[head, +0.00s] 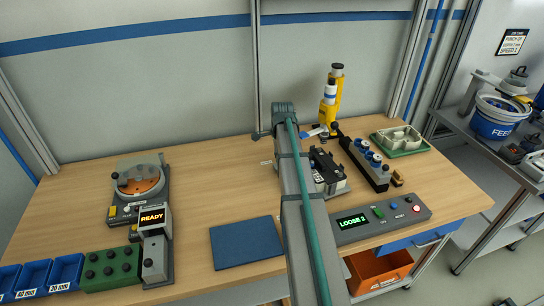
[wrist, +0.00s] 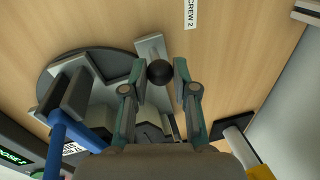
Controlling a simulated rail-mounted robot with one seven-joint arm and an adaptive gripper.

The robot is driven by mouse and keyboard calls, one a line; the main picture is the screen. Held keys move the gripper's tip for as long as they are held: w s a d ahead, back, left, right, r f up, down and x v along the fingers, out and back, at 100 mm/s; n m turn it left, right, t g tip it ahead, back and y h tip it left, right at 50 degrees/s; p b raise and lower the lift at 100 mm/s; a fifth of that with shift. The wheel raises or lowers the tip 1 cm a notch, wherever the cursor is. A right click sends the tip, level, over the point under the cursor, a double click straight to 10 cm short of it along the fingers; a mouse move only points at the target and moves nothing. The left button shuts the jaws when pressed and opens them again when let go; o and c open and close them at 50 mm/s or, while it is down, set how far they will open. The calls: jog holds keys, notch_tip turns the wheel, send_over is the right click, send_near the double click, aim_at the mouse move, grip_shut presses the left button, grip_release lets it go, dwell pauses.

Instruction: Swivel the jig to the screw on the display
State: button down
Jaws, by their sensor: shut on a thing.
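The jig (wrist: 100,65) shows in the wrist view as a grey block assembly on a dark round base. A short grey arm on its rim carries a black ball knob (wrist: 160,73). My gripper (wrist: 160,75) is shut on that knob, one finger on each side. The arm points near a table label reading "SCREW 2" (wrist: 191,14). In the head view the jig (head: 327,170) is partly hidden behind my arm, and my gripper cannot be made out there. The display (head: 352,221) on the grey console reads "LOOSE 3" in green.
A yellow tool (head: 332,100) stands behind the jig. A black rack with blue-topped items (head: 365,160) stands to its right. A blue mat (head: 245,242) lies left of my arm. A unit showing "READY" (head: 153,217) is at left.

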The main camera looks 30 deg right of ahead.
dwell(0.4)
jog(key=c, duration=0.9)
grip_release()
notch_tip(320, 180, up, 12)
jog(key=s, duration=0.2)
jog(key=shift+a, duration=0.4)
jog(key=shift+s+f, duration=0.1)
